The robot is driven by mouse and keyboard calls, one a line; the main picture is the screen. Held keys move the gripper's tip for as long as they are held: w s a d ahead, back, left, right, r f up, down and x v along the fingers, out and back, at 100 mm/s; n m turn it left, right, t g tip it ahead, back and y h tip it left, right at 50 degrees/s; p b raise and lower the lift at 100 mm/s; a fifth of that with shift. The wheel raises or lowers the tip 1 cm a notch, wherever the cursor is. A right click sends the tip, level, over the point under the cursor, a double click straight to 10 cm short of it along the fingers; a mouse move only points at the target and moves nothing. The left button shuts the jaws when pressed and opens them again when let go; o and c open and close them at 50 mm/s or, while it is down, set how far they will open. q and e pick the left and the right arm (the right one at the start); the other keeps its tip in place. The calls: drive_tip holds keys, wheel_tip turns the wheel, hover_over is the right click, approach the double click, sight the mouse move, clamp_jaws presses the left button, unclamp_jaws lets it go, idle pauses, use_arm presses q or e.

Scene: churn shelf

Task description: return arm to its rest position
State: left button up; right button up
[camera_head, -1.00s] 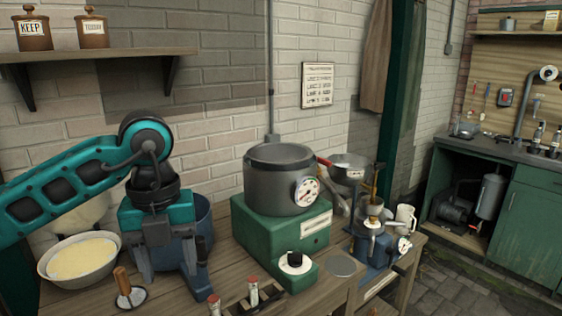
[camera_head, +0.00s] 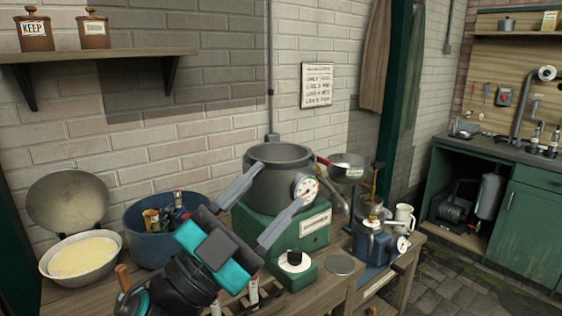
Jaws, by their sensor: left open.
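My left gripper (camera_head: 265,212) is close to the camera at the lower middle, with its teal and black body over the front of the bench. Its two grey fingers are spread wide apart and point up and to the right. Nothing is between them. In the picture the fingers overlap the grey metal pot (camera_head: 277,166) and its green base (camera_head: 312,222); I cannot tell whether they touch. The rest of my left arm is mostly below the frame. My right gripper is not in view.
A blue tub (camera_head: 140,240) holding small items and a bowl with yellow contents (camera_head: 83,258) stand at left. A wooden shelf (camera_head: 110,54) with two jars hangs above. The stone floor at right is clear.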

use_arm(q)
drive_tip(key=a+f+n+y, duration=0.7)
drive_tip(key=f+n+y, duration=0.1)
drive_tip(key=f+y, duration=0.15)
drive_tip(key=a+f+n+y, duration=0.8)
drive_tip(key=f+n+y, duration=0.1)
drive_tip(key=f, duration=0.2)
drive_tip(key=s+a+f+g, duration=0.2)
drive_tip(key=s+f+g, duration=0.4)
drive_tip(key=s+f, duration=0.3)
drive_tip(key=s+a+f+g, duration=0.2)
drive_tip(key=s+f+g, duration=0.45)
drive_tip(key=s, duration=0.35)
drive_tip(key=w+d+f+t, duration=0.3)
drive_tip(key=w+f+t, duration=0.4)
drive_tip(key=f+t, duration=0.1)
drive_tip(key=shift+w+f+h, duration=0.15)
drive_tip(key=shift+f+h, duration=0.25)
drive_tip(key=shift+h, duration=0.05)
